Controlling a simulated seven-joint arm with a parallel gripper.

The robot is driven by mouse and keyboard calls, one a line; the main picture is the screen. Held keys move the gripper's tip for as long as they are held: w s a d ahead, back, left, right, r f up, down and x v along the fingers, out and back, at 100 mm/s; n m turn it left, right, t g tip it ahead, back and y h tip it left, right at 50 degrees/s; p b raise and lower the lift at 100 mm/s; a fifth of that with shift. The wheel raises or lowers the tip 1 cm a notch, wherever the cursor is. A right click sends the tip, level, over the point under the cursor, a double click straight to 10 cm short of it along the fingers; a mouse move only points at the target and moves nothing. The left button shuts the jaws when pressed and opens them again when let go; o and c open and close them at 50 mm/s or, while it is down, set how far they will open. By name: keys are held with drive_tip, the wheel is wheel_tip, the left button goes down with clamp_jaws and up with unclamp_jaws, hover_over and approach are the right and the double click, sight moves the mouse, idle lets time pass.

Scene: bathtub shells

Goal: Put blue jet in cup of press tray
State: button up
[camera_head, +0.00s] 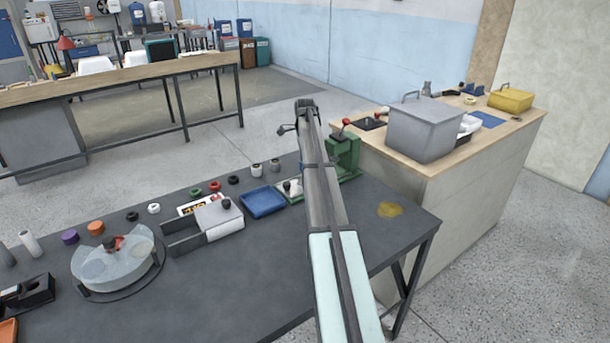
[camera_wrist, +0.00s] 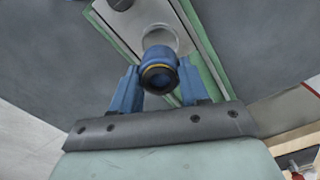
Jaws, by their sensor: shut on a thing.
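The blue jet (camera_wrist: 158,60) has a dark open end and a yellowish ring, and it shows in the wrist view. My gripper (camera_wrist: 159,76) is shut on it, with one blue finger on each side. Beyond the jet is the press tray (camera_wrist: 121,27), a pale plate with green edges. Its round grey cup (camera_wrist: 161,36) is partly hidden by the jet. I cannot tell the gap between jet and cup.
On the dark table, a blue tray (camera_head: 263,201), a grey box with a lid (camera_head: 218,216) and a round clear-sided dish (camera_head: 113,264) stand left of my arm. Several small coloured rings lie along the far edge. A wooden-topped counter (camera_head: 470,150) stands right.

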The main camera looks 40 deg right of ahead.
drive_tip(key=shift+f, duration=2.95)
drive_tip(key=shift+f, duration=0.1)
drive_tip(key=o, duration=1.1)
drive_tip(key=shift+c, duration=0.2)
wheel_tip(320, 180, up, 12)
drive_tip(key=shift+r, duration=0.1)
